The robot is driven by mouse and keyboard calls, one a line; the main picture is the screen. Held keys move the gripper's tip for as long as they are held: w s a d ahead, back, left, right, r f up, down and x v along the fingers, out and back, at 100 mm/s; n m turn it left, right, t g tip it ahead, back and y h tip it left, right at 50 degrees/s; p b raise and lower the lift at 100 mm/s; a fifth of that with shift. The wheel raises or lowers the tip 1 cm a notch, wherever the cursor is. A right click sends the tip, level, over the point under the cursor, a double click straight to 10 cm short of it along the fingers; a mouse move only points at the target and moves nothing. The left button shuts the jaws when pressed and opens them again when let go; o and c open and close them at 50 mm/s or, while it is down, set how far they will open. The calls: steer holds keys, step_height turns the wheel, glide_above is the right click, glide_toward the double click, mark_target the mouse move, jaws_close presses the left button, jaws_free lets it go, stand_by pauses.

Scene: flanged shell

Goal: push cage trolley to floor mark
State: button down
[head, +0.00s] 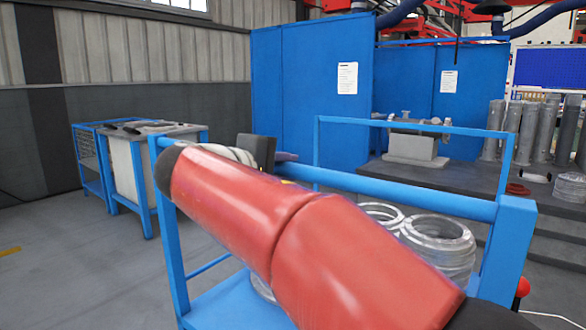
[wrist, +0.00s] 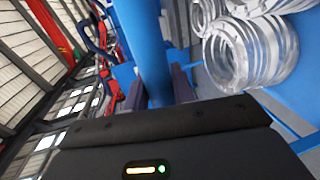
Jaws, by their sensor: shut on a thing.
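The cage trolley (head: 509,245) is a blue frame directly in front of me, with a blue base and metal rings (head: 440,240) inside. My red arm crosses in front of it and hides part of its top bar and load. My gripper (head: 286,157) is at the near top bar, partly hidden by the arm. In the wrist view my gripper (wrist: 160,88) is shut on the trolley's blue bar (wrist: 143,40), with the rings to the right. A short yellow strip (head: 10,251) lies on the floor at the far left; I cannot tell whether it is the floor mark.
A blue-framed bench or cart (head: 140,165) stands beyond the trolley on the left. Tall blue panels (head: 310,95) stand behind. A dark platform (head: 440,180) with grey parts and upright pipes (head: 535,130) is at the right. Grey floor (head: 80,275) is open at the left.

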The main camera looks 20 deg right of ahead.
steer(key=shift+s+a+f, duration=0.2)
steer(key=shift+a+f, duration=0.05)
steer(key=shift+a, duration=0.4)
steer(key=c, duration=1.6)
jaws_free()
steer(key=shift+o, duration=1.2)
steer(key=shift+w+d+f, duration=0.1)
steer(key=shift+w, duration=0.2)
steer(key=shift+o, duration=0.9)
steer(key=shift+d, duration=0.15)
steer(key=v, duration=0.8)
